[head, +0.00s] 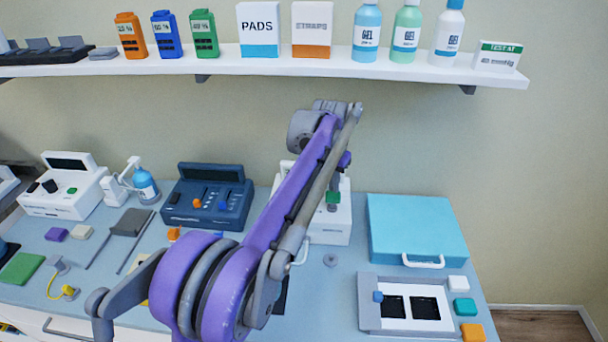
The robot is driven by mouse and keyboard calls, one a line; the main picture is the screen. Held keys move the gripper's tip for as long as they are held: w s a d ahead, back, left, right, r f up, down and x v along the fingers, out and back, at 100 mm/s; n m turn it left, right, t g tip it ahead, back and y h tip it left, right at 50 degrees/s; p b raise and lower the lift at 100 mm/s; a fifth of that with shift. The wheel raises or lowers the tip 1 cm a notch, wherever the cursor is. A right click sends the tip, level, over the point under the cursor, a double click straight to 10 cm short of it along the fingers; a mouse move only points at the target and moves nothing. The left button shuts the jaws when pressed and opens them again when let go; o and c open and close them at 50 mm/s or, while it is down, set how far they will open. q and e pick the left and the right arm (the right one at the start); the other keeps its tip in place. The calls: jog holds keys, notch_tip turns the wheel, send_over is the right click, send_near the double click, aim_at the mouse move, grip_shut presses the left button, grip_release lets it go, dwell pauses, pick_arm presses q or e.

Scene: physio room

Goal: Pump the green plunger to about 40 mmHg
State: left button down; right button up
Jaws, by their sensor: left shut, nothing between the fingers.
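The green plunger (333,197) stands on a white device (335,228) at the back middle of the table. My purple left arm crosses in front and hides much of the device; I cannot see a gauge or a reading. My left gripper (334,186) shows only in small part, behind the arm, right above the plunger's green top. It is shut and holds nothing. I cannot tell whether it touches the plunger. My right gripper is not in view.
A dark blue console (207,195) stands left of the device, with a pump bottle (145,184) and another white device (64,188) beyond. A turquoise case (423,228) and a tray (369,325) lie to the right. A loaded shelf (250,66) hangs above.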

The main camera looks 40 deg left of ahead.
aim_at(333, 196)
pick_arm(q)
jog(key=shift+f+b, duration=1)
jog(key=shift+f, duration=1.15)
jog(key=shift+r+p, duration=1.45)
jog(key=shift+r, duration=0.85)
jog(key=shift+f+b, duration=0.95)
jog(key=shift+f, duration=1.1)
jog(key=shift+r+p, duration=1.2)
jog(key=shift+r, duration=0.8)
